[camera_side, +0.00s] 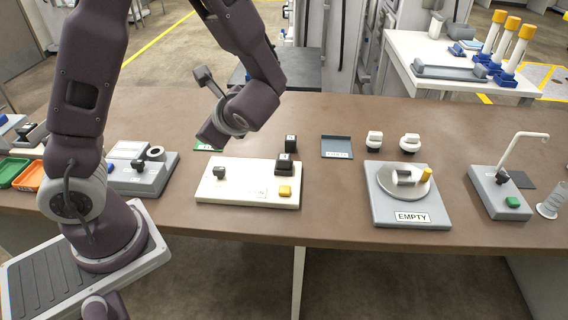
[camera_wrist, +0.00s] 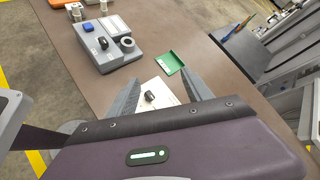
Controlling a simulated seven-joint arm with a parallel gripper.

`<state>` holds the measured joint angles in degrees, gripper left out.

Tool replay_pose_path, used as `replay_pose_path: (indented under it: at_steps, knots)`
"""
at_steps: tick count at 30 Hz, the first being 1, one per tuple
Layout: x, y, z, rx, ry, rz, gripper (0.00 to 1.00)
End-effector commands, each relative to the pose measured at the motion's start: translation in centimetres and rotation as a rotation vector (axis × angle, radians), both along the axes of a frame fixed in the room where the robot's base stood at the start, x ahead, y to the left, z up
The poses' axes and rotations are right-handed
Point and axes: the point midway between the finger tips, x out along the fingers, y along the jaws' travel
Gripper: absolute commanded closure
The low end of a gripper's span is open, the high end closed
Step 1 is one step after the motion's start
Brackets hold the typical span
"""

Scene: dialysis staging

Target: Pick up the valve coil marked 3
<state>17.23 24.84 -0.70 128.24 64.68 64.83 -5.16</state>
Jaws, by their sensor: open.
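Several small black blocks that look like valve coils are in the side view. One black block (camera_side: 290,142) stands on the table behind the white board (camera_side: 232,194). Another black block (camera_side: 284,164) sits on the board's right part, and a smaller dark piece (camera_side: 219,172) sits on its left part. Their marks are too small to read, so I cannot tell which is 3. My gripper (camera_wrist: 160,75) is open and empty in the wrist view, above the board. A dark piece (camera_wrist: 149,96) on the board shows between its fingers.
A grey fixture (camera_side: 148,180) stands left, and a green tray (camera_wrist: 170,62) lies behind the board. Right are a dark tray (camera_side: 337,147), white-topped parts (camera_side: 374,140), a plate marked EMPTY (camera_side: 390,213) and a spout stand (camera_side: 492,200).

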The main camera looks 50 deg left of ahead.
Motion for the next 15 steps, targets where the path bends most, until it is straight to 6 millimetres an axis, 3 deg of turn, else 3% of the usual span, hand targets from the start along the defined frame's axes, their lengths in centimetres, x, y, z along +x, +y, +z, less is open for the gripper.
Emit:
replay_pose_path:
  at_steps: [3,6,10,15]
  knots:
    - [6.1,-0.7,-4.9,0.224,0.181,-0.325,0.41]
    - [10.1,-2.6,-9.8,0.355,0.287,-0.588,0.41]
    - [12.6,-5.0,-15.0,0.440,0.367,-0.824,0.41]
    - [13.6,-5.7,-17.4,0.465,0.393,-0.916,0.41]
